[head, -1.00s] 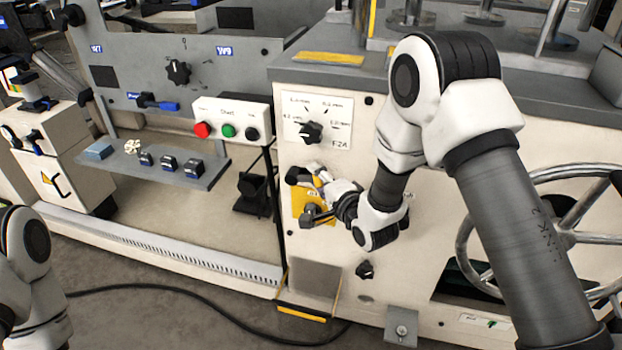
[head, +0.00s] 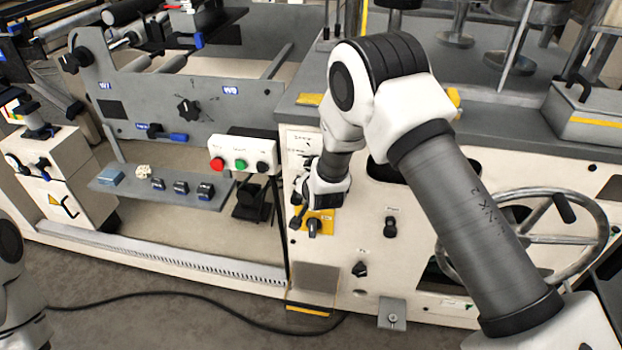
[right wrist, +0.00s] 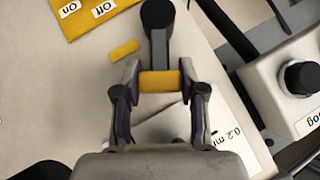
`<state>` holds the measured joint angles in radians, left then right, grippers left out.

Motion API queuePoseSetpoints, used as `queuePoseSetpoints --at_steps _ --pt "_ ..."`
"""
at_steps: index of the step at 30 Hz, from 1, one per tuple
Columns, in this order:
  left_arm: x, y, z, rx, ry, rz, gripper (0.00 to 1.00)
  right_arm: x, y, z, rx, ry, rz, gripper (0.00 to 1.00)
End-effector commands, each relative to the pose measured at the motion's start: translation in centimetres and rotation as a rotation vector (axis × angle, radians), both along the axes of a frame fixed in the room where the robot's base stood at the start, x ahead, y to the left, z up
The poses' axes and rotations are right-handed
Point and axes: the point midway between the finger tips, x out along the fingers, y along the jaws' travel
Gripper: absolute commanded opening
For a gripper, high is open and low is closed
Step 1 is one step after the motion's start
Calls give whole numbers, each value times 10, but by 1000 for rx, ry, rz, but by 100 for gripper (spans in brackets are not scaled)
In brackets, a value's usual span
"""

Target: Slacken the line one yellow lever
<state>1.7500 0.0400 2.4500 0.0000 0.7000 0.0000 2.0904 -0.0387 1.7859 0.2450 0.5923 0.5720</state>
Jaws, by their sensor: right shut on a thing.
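The yellow lever (right wrist: 160,82) shows in the right wrist view as a yellow piece between my right fingers, with a dark shaft and round black knob (right wrist: 157,14) beyond it. My right gripper (right wrist: 160,88) is shut on the yellow piece. A yellow plate (right wrist: 95,12) labelled On and Off lies at the upper left of that view. In the head view my right gripper (head: 303,190) is at the cream panel, just above the yellow plate (head: 328,215), and my wrist hides most of the lever. My left gripper is out of view.
A dial (head: 308,162) sits just above the gripper, partly hidden. A button box (head: 241,153) with red, green and black buttons stands close to the left. A handwheel (head: 530,240) is at the right. A dark cable (head: 190,306) lies on the floor.

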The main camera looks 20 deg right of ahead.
Motion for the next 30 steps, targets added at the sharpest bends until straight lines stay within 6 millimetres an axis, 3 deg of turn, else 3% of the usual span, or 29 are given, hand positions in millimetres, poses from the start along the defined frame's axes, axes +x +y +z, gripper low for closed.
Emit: queuePoseSetpoints --at_steps 1,7,24,25,27,30 --pt "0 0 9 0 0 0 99 1 2 5 -21 14 2 0" --pt "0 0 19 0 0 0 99 4 6 5 -89 60 2 0" --pt "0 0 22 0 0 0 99 5 7 3 -121 79 1 0" --pt "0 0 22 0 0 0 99 5 7 3 -121 79 1 47" --pt "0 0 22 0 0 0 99 5 7 3 -120 79 0 67" --pt "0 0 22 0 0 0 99 5 7 3 -121 79 -1 67"
